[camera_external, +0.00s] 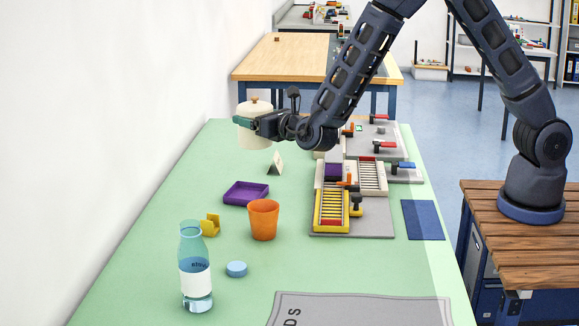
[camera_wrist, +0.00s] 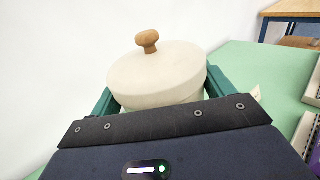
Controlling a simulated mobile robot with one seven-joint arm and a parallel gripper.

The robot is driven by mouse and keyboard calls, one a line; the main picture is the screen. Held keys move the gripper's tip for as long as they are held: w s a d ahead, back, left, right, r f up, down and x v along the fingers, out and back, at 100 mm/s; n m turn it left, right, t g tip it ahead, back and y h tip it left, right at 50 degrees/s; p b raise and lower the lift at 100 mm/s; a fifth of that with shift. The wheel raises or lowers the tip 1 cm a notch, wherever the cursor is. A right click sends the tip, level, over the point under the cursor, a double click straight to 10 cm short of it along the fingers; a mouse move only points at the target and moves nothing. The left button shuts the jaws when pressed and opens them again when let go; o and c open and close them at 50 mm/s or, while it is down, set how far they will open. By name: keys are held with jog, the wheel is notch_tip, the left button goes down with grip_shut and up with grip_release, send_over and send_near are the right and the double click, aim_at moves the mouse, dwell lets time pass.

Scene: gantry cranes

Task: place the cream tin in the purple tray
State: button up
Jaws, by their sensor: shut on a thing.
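The cream tin (camera_external: 256,134) is a round pot with a lid and a brown knob. My gripper (camera_external: 243,121) is shut on it and holds it upright above the far left part of the green table. In the wrist view the tin (camera_wrist: 160,75) sits between the two green fingers of my gripper (camera_wrist: 160,92); its lower part is hidden by the gripper body. The purple tray (camera_external: 246,193) is shallow and square. It lies on the table below and nearer the camera than the tin, and it looks empty.
An orange cup (camera_external: 263,220) stands just in front of the tray, with a yellow piece (camera_external: 210,226) to its left. A small cream card (camera_external: 276,163) stands behind the tray. A bottle (camera_external: 195,270) and a blue disc (camera_external: 236,269) are nearer. Crane models (camera_external: 331,209) stand right; a wall is left.

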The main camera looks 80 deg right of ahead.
jog(key=w+d, duration=0.4)
jog(key=d, duration=0.5)
send_over(247, 196)
jog(key=f, duration=1.9)
jog(key=shift+a+f, duration=0.2)
jog(key=shift+f, duration=0.15)
jog(key=o, duration=1)
jog(key=shift+o, duration=0.2)
